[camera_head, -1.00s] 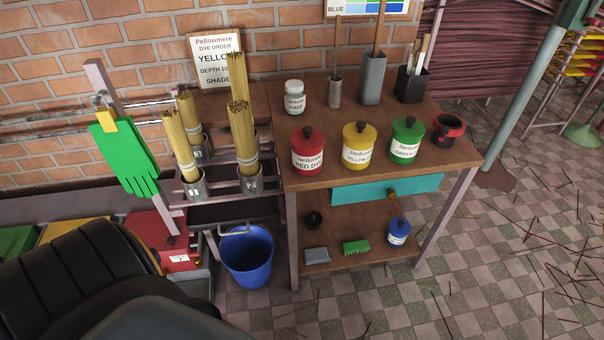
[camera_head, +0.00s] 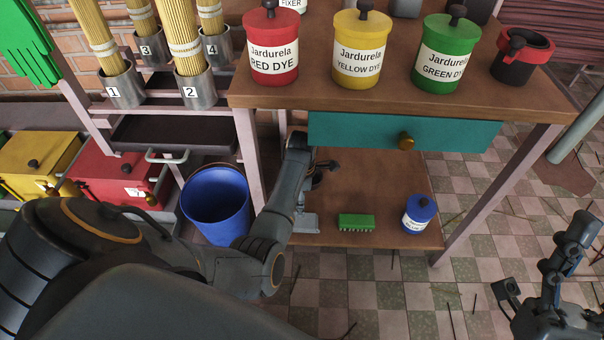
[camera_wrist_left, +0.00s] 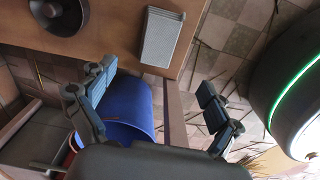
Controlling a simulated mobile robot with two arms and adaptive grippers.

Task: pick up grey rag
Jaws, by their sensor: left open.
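The grey rag (camera_head: 306,223) lies folded at the front left of the lower shelf, partly hidden by my left arm in the head view. The left wrist view shows the rag (camera_wrist_left: 160,37) flat on the brown board, beyond the fingers.
A blue bucket (camera_head: 216,200) stands left of the shelf, close to my left arm. A green brush (camera_head: 356,222) and a blue jar (camera_head: 418,214) sit right of the rag. The teal drawer (camera_head: 370,131) and tabletop hang above the lower shelf (camera_head: 380,180).

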